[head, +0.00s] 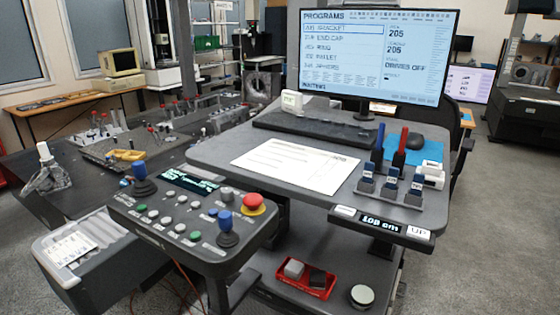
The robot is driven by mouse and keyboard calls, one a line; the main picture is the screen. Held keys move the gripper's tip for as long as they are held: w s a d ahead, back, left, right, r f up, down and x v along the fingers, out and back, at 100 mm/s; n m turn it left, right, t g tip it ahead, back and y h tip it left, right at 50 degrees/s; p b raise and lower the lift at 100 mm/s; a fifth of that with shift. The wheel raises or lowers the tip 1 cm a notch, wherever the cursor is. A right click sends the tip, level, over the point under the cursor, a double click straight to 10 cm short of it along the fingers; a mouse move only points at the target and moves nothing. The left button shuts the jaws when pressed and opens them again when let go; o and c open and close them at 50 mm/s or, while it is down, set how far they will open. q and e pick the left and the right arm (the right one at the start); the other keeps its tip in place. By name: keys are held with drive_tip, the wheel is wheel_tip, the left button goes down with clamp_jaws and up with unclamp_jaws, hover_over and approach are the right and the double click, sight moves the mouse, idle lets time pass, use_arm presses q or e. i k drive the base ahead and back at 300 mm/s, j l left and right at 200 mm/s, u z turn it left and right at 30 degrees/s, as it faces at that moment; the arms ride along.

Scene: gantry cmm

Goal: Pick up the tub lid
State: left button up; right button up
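A small round thing with a pale flat top (362,296) lies on the dark lower shelf (330,270), at the bottom of the head view. It looks like a tub lid or a lidded tub; I cannot tell which. It stands apart from a red tray (305,279) to its left, which holds a white block and a dark block. Neither of my grippers is in view, so their state is hidden.
Above the shelf is a grey desk (210,152) with a monitor (375,55), keyboard and paper sheet. A control panel (190,215) with joysticks and a red button juts out at left. A grey bin (100,265) stands lower left. Open floor lies right.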

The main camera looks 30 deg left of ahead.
sight(124, 183)
drive_tip(key=j+z, duration=0.2)
drive_tip(key=j, duration=0.25)
drive_tip(key=k+j+z, duration=0.15)
drive_tip(key=j, duration=0.3)
drive_tip(key=j+z, duration=0.2)
drive_tip(key=j, duration=0.25)
drive_tip(key=k+j+z, duration=0.2)
drive_tip(key=j, duration=0.2)
drive_tip(key=k+j+z, duration=0.15)
drive_tip(key=j, duration=0.25)
